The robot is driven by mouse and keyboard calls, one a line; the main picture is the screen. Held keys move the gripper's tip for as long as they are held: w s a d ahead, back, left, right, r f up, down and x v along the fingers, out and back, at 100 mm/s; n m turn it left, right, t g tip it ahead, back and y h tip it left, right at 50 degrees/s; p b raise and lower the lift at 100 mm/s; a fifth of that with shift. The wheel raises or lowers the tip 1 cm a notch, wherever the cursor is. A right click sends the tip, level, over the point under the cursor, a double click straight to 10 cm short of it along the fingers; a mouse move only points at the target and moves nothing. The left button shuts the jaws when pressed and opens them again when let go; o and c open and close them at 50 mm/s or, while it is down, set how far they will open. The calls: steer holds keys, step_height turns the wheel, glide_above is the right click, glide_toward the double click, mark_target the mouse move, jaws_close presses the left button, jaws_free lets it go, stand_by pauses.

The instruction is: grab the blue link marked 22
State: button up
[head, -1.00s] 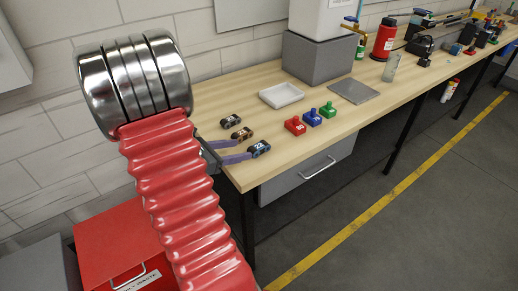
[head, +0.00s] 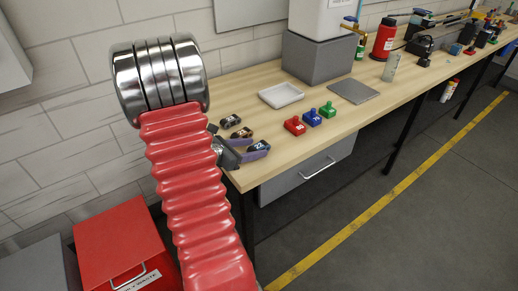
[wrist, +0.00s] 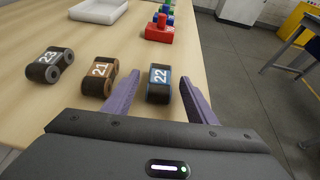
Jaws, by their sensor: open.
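The blue link marked 22 (wrist: 159,84) lies on the wooden bench near its front left corner, and it also shows in the head view (head: 257,146). My gripper (wrist: 162,90) is open, with one purple finger on each side of the link in the wrist view. The jaws hold nothing, and I cannot tell whether a finger touches the link. The brown link marked 21 (wrist: 100,81) sits just left of the left finger. The black link marked 23 (wrist: 50,65) lies farther left.
A white tray (head: 281,95) and red (head: 294,125), blue (head: 312,118) and green (head: 328,110) blocks stand farther along the bench. A grey plate (head: 354,91) lies behind them. The bench's front edge is close to the link, with open floor beyond.

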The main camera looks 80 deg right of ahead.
mark_target(262, 145)
steer(key=shift+x, duration=1.35)
steer(key=shift+c, duration=0.6)
steer(key=c, duration=1.1)
